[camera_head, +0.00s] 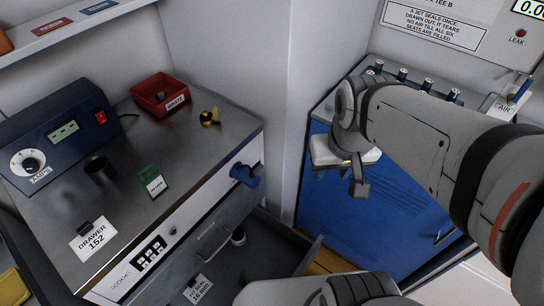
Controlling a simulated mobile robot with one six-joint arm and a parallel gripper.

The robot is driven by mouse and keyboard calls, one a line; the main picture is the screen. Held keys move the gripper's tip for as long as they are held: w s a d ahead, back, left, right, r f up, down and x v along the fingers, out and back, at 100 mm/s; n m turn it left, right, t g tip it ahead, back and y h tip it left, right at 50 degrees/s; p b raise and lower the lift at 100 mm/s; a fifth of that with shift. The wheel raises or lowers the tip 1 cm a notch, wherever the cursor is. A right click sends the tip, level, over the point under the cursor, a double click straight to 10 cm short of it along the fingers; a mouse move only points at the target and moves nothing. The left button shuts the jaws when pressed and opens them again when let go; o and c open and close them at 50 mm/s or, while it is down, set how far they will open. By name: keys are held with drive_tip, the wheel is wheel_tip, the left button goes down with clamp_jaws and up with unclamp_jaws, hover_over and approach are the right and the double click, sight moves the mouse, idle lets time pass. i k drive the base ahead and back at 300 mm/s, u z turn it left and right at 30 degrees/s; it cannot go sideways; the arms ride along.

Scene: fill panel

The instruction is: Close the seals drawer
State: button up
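The seals drawer (262,262) stands open at the lower middle, below the bench top.
The metal bench (215,140) holds a red tray (160,94), a blue meter box (60,135), a green card holder (152,180) and a brass piece (210,117). A blue knob (244,174) juts from the bench front. A blue panel (350,225) stands at right.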

sight(271, 249)
drive_tip(key=z, duration=0.1)
drive_tip(key=k, duration=2)
drive_tip(key=u, duration=0.45)
drive_tip(key=i, duration=1)
drive_tip(key=u, duration=0.05)
